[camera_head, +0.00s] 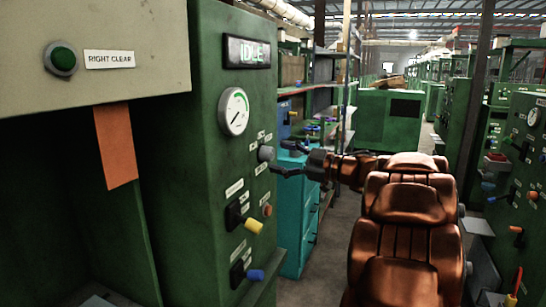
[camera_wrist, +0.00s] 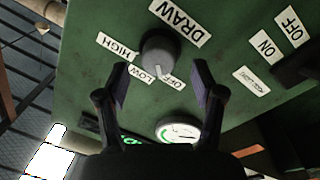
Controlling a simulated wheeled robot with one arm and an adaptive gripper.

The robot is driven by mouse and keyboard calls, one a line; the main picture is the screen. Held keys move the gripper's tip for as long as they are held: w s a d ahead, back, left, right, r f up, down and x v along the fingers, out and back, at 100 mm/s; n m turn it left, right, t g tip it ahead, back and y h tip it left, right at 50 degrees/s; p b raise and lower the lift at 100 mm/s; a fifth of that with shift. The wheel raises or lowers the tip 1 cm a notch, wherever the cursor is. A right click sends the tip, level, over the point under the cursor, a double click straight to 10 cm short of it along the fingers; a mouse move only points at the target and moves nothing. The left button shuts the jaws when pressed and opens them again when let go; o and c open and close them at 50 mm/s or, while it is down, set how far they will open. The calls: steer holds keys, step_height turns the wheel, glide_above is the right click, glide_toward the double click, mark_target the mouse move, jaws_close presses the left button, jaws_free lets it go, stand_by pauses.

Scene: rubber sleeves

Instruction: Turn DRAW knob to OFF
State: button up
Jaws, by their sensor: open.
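The grey round DRAW knob (camera_wrist: 158,50) is on the green machine panel in the wrist view, which shows the panel upside down. A DRAW label (camera_wrist: 180,22) sits beside it, with HIGH (camera_wrist: 117,45), LOW (camera_wrist: 140,73) and OFF (camera_wrist: 171,78) labels around it. A light mark on the knob seems to lie near LOW and OFF; its exact setting is unclear. My gripper (camera_wrist: 162,86) is open and empty, its fingers straddling the line to the knob. In the head view, the knob (camera_head: 266,154) is just left of my gripper (camera_head: 282,159). Contact cannot be told.
The panel carries a round gauge (camera_head: 234,111), a lit IDLE display (camera_head: 247,52), a yellow-handled switch (camera_head: 253,225), a blue-handled switch (camera_head: 255,274) and an orange button (camera_head: 267,210). A teal cabinet (camera_head: 293,220) stands behind. Another green machine (camera_head: 513,180) lines the right side.

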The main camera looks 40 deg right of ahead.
steer(key=v, duration=0.9)
stand_by(0.4)
steer(key=w+d+r+m+t+h+p, duration=0.15)
steer(key=w+r+m+h, duration=0.45)
steer(key=w+m+h, duration=0.6)
steer(key=s+a+f+m+g+h+p, duration=0.1)
steer(key=s+a+f+m+g+p, duration=0.1)
steer(key=s+a+f+g, duration=0.55)
steer(key=s+a+f+m+g+h+p, duration=0.15)
steer(key=s+a+f+g, duration=0.25)
steer(key=s+a+f, duration=0.7)
steer(key=s+a+f+g+y, duration=0.2)
steer(key=s+a+f, duration=0.1)
steer(key=s+a, duration=0.2)
steer(key=s+a+f+n+g+y+p, duration=0.1)
steer(key=s+a+f+g, duration=0.2)
steer(key=s+a, duration=0.2)
steer(key=s+a+f+n+g+y, duration=0.1)
steer(key=s+a, duration=0.4)
steer(key=s, duration=0.5)
step_height(320, 180, down, 2)
steer(key=shift+s+f+g+y, duration=0.15)
steer(key=shift+s+g+y, duration=0.15)
steer(key=shift+g+y, duration=0.7)
